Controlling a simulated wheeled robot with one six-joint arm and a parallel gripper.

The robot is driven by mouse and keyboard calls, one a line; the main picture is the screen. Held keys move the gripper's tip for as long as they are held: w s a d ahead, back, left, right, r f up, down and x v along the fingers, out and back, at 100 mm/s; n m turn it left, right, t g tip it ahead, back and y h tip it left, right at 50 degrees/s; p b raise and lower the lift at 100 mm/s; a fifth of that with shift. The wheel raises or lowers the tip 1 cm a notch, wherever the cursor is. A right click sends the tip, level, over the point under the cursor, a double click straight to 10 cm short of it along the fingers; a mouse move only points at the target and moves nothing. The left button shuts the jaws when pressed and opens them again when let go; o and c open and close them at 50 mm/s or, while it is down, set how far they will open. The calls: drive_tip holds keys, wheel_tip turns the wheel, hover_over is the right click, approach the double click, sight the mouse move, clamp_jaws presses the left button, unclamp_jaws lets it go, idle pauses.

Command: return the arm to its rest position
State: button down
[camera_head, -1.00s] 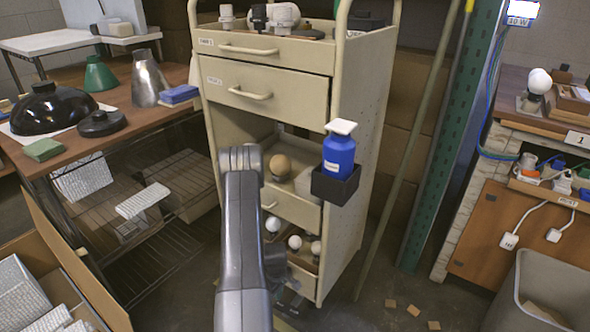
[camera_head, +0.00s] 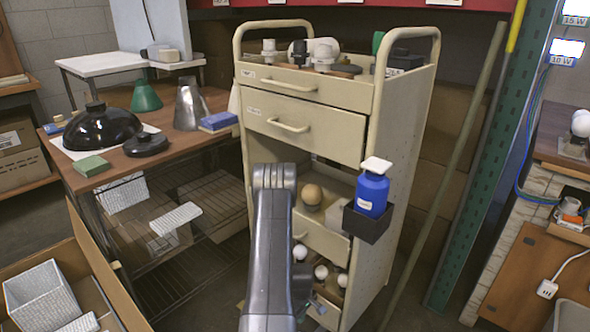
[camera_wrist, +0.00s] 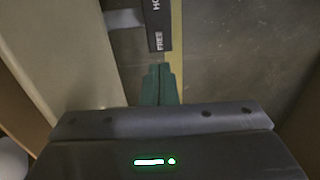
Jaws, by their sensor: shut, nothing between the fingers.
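My grey arm (camera_head: 268,240) stands upright in the front middle of the head view, bent over at its top, in front of the cream cart. The fingers point down over the grey floor, close to a dark strip with white lettering (camera_wrist: 157,22).
The cream cart (camera_head: 303,88) has its lower drawers partly out, with bulbs in them. A dark holder (camera_head: 366,223) with a blue bottle (camera_head: 371,192) juts from its side. A wooden table (camera_head: 105,172) with lamp shades stands left. An open carton (camera_head: 92,262) is front left.

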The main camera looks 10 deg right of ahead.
wheel_tip(320, 180, down, 8)
drive_tip(key=b, duration=0.3)
drive_tip(key=shift+r+b, duration=0.1)
drive_tip(key=shift+b, duration=0.3)
drive_tip(key=shift+r, duration=0.15)
